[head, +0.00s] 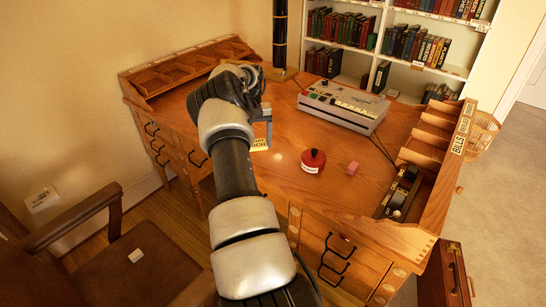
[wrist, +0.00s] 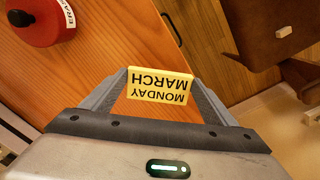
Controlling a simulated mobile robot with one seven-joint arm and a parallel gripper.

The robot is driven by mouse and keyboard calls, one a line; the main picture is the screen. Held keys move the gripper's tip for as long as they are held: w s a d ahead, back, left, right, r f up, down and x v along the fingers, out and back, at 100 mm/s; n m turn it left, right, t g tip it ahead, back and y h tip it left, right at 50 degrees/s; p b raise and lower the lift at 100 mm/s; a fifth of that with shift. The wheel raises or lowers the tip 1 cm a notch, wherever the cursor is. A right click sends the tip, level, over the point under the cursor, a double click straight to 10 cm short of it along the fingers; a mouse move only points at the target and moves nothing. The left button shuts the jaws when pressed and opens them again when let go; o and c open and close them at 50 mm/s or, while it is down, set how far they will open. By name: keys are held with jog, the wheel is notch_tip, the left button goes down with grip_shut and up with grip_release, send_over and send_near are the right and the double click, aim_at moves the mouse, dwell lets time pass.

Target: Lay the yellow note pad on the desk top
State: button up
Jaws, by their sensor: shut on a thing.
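The yellow note pad (wrist: 158,87) is a small block printed with "MONDAY MARCH", upside down in the wrist view. My gripper (wrist: 158,92) is shut on it, with a finger at each side. In the head view the pad (head: 260,144) shows as a yellow patch below my gripper (head: 262,130), over the left part of the wooden desk top (head: 330,205). The desk's front edge shows just beyond the pad in the wrist view. I cannot tell whether the pad touches the desk or hangs above it.
Wooden compartments line both desk ends. A brown chair (head: 130,260) stands in front at left. Bare desk lies around the red container.

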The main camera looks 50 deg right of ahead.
notch_tip(320, 180, up, 3)
send_over(273, 160)
jog(key=shift+m, duration=0.4)
notch_tip(273, 160, down, 10)
jog(key=shift+r, duration=0.2)
jog(key=o, duration=1)
notch_tip(273, 160, up, 12)
jog(key=shift+r+p, duration=0.15)
jog(key=shift+p, duration=0.15)
jog(key=shift+r, duration=0.1)
